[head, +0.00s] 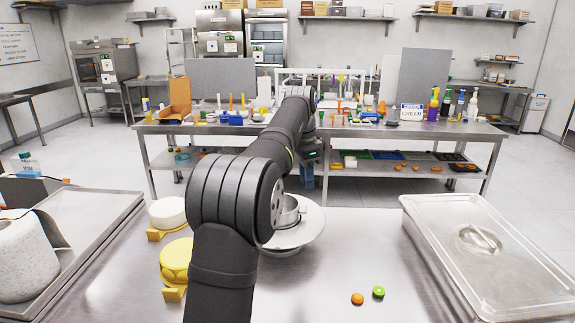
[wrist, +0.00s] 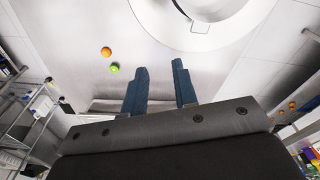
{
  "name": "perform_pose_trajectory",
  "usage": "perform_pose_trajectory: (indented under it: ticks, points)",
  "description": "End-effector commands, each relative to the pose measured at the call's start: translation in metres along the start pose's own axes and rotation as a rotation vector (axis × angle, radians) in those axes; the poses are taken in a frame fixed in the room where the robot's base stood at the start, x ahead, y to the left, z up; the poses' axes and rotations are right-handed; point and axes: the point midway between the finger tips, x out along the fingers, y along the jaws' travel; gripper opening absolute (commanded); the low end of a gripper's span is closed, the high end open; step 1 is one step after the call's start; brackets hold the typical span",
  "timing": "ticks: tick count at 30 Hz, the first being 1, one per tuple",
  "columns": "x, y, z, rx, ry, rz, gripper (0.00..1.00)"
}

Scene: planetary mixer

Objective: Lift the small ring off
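A small grey metal ring (head: 290,212) sits on a round white dish (head: 312,232) in the middle of the table, partly hidden by my arm in the head view. In the wrist view the white dish (wrist: 165,36) is cut off by the top edge, and part of a round shape shows on it. My gripper (wrist: 159,66) is open, with two blue fingers apart and nothing between them. The fingertips point toward the dish and appear clear of it.
An orange piece (head: 357,299) and a green piece (head: 378,292) lie at the front. A lidded metal pan (head: 490,255) stands right. A yellow round stack (head: 176,258) and a white round item (head: 168,212) stand left. A cluttered bench (head: 400,131) is behind.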

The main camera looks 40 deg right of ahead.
Motion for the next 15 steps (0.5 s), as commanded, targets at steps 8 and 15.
perform_pose_trajectory:
  ticks: [8,15]
  points:
    - [-0.027,-0.038,0.034,-0.158,-0.086,-0.033,0.26]
    - [-0.013,-0.040,0.038,-0.169,-0.092,-0.033,0.26]
